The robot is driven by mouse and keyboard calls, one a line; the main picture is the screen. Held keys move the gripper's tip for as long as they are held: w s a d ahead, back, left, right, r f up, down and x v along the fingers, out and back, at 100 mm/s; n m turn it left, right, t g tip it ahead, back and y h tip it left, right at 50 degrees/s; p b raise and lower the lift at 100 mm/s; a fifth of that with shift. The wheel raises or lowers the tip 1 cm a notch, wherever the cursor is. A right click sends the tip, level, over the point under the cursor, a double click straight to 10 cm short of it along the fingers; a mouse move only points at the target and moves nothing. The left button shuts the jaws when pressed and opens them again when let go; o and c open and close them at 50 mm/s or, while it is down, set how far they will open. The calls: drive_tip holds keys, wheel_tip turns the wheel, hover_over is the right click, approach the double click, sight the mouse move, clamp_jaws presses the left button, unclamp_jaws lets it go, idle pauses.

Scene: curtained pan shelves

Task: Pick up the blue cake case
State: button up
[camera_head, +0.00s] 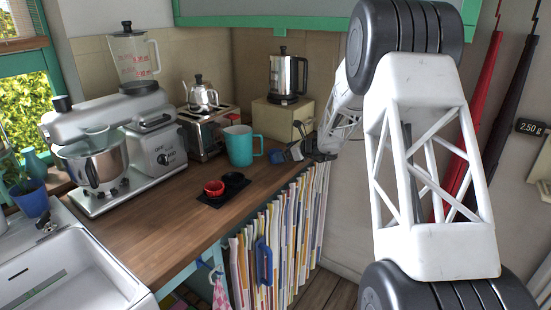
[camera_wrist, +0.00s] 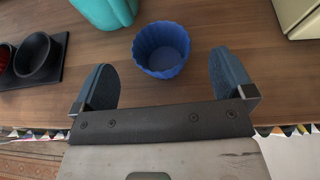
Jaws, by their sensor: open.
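The blue cake case (camera_wrist: 161,49) is a fluted cup standing upright on the wooden counter, its open top facing up. In the wrist view it lies just beyond my gripper (camera_wrist: 163,72), roughly centred between the two fingers. The fingers are spread apart with nothing between them, one towards each side of the case and apart from it. In the head view the case (camera_head: 277,156) is a small blue shape near the counter's right end, to the left of my gripper (camera_head: 297,144), which partly blends with dark items there.
A teal mug (camera_head: 239,146) stands close behind the case. A dark tray with red (camera_head: 213,188) and black (camera_head: 234,179) cups lies to the left. A cream box (camera_head: 283,114) bears a kettle (camera_head: 288,77). The counter's front edge is close, with a patterned curtain (camera_head: 283,240) below.

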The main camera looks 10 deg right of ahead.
sight(270, 153)
drive_tip(key=shift+x, duration=1.65)
drive_tip(key=c, duration=1)
drive_tip(key=shift+r, duration=0.2)
drive_tip(key=shift+r, duration=0.55)
wheel_tip(270, 153, up, 2)
drive_tip(key=shift+r, duration=0.1)
drive_tip(key=s, duration=0.5)
drive_tip(key=s+r, duration=0.1)
drive_tip(key=s, duration=1)
drive_tip(key=shift+a+r, duration=0.2)
